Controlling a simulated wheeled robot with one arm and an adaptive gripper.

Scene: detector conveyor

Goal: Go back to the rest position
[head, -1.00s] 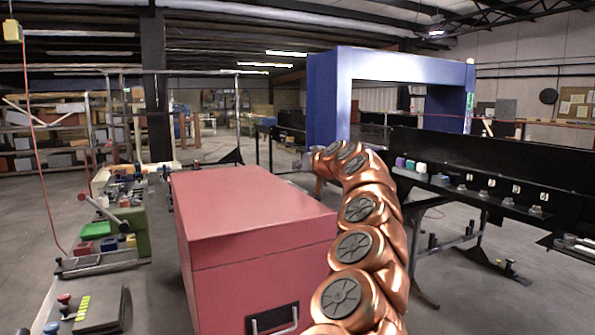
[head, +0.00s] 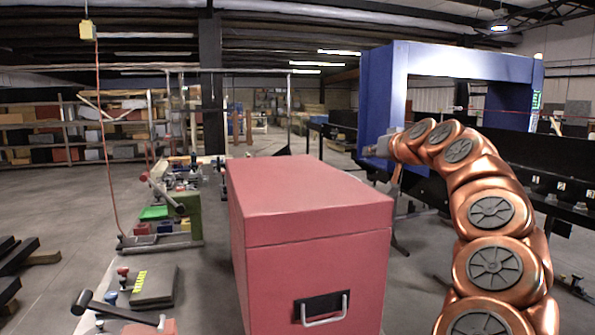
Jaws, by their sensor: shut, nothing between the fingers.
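My copper-coloured arm rises from the lower right of the head view and arches over to the left at its top. My gripper (head: 388,146) is a small grey shape at the arm's far end, in front of the blue detector arch (head: 378,95). It is shut, with nothing seen in it. The fingers are small and partly hidden by the last arm links. The gripper shows above and beyond the right rear of the red chest.
A red chest (head: 310,215) with a front handle stands close in front. The black conveyor (head: 500,155) runs right of the arch, partly behind my arm. A low workbench with tools (head: 150,285) stands at the left. Open floor (head: 55,205) lies further left.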

